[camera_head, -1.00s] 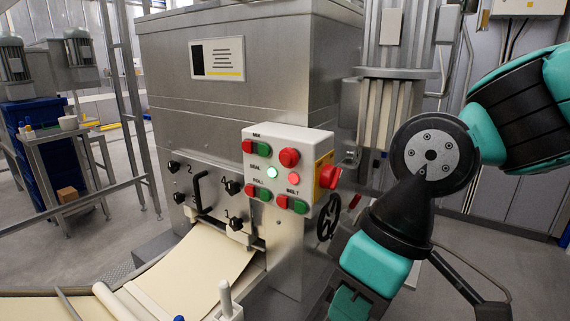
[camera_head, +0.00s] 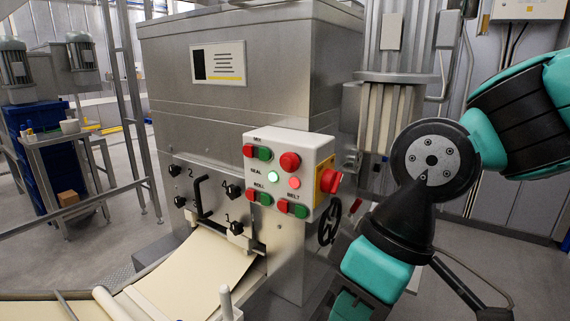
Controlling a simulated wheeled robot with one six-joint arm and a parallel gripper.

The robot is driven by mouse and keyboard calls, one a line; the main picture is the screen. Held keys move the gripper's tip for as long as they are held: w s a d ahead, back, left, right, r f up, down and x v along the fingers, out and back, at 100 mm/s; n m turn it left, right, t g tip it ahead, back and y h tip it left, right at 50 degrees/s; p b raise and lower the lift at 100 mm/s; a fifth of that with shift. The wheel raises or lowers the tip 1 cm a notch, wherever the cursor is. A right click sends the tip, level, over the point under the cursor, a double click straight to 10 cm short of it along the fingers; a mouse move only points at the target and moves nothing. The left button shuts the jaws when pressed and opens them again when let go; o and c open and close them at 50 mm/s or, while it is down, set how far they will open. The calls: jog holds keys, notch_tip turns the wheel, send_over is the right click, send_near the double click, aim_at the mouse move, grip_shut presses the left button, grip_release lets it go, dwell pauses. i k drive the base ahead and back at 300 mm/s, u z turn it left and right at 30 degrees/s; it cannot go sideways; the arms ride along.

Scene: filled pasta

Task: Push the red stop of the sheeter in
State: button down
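The sheeter is a grey steel machine (camera_head: 225,120) with a white control box (camera_head: 292,140) on its front corner. A large red mushroom button (camera_head: 331,181) sits on a yellow plate on the box's right side and stands proud of it. Another round red button (camera_head: 290,161) is at the upper right of the box's front. I cannot tell from the labels which one the task means. My arm is at the right, apart from the box, with a black joint and teal links running down out of the bottom edge. My gripper is not in view.
A pale dough sheet (camera_head: 200,275) comes out below several black knobs and a black handle (camera_head: 201,197). A black handwheel (camera_head: 329,222) is below the box. A green lamp (camera_head: 273,176) and a red lamp (camera_head: 294,183) glow. A side table (camera_head: 60,138) stands far left.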

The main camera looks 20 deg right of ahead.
aim_at(286, 163)
jog(key=u, duration=1.9)
jog(key=k, duration=0.95)
jog(key=z, duration=1.1)
jog(key=i, duration=0.5)
jog(key=z, duration=0.1)
